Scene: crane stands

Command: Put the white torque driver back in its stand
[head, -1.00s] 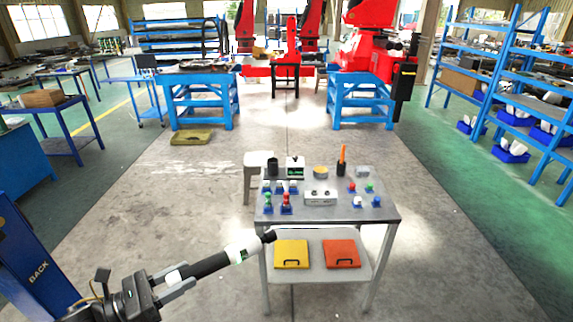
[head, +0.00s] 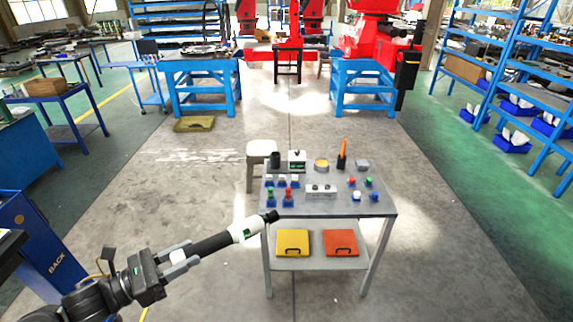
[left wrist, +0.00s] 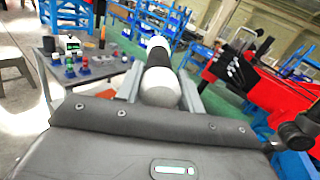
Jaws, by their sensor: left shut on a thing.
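My left gripper (head: 172,264) is shut on the white torque driver (head: 243,231), which has a white body, a black shaft and a small green display. The driver points up and to the right, and its black tip appears near the front left corner of the grey table (head: 330,212); I cannot tell whether they touch. In the left wrist view the driver (left wrist: 160,88) lies between the two fingers. A black cup-like holder (head: 275,160) stands empty-looking at the table's back left. Another black holder (head: 341,163) has an orange-handled tool upright in it. My right gripper is not in view.
Several small red, green, white and blue pieces and a white block (head: 321,191) stand on the table. A yellow case (head: 293,243) and an orange case (head: 340,243) lie on its lower shelf. A white stool (head: 260,150) is behind left.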

